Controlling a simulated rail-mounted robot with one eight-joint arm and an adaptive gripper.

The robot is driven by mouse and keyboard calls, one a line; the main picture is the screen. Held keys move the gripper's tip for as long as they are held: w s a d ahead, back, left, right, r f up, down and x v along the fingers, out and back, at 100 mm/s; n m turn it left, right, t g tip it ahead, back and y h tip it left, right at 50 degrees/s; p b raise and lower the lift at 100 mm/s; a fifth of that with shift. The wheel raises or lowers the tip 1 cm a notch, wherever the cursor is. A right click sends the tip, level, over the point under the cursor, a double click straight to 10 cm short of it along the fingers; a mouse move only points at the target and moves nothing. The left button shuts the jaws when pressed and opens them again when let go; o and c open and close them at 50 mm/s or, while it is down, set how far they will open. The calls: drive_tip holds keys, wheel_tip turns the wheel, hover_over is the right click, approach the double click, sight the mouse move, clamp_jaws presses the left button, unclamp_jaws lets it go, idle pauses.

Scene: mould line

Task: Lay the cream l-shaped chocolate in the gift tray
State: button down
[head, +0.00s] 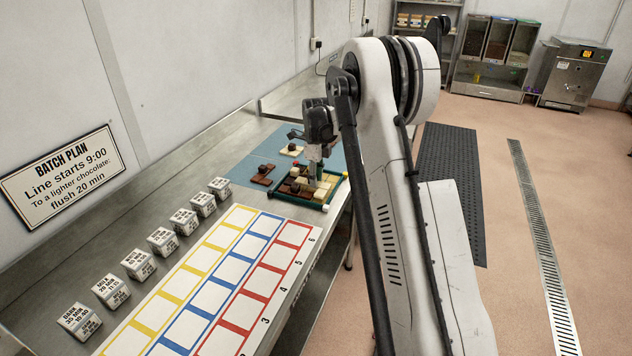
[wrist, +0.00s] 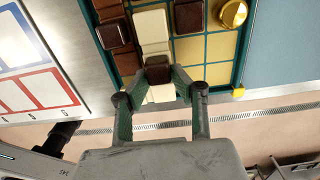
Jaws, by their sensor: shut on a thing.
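My gripper (wrist: 156,78) has its green fingers shut on the dark knob (wrist: 158,70) of a cream chocolate. Cream squares (wrist: 153,28) show beyond the knob and below it between the fingers; its full L outline is partly hidden. The gift tray (head: 325,207) has a dark green rim and lies under my gripper (head: 316,166) in the head view. The wrist view shows the tray's gold floor (wrist: 220,47) to the right of the cream squares. I cannot tell whether the held piece touches the tray floor.
Brown pieces with dark knobs (wrist: 114,32) sit left of the cream in the tray. A gold ball (wrist: 233,13) is at upper right. On the blue mat (head: 246,165) lie a brown piece (head: 262,180) and another cream piece (head: 291,151). A coloured grid board (head: 215,290) lies nearer.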

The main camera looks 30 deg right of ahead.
drive_tip(key=shift+f, duration=0.75)
drive_tip(key=shift+f, duration=0.1)
drive_tip(key=shift+f, duration=0.15)
drive_tip(key=c, duration=1.5)
unclamp_jaws()
drive_tip(key=shift+o, duration=0.2)
drive_tip(key=shift+r, duration=0.2)
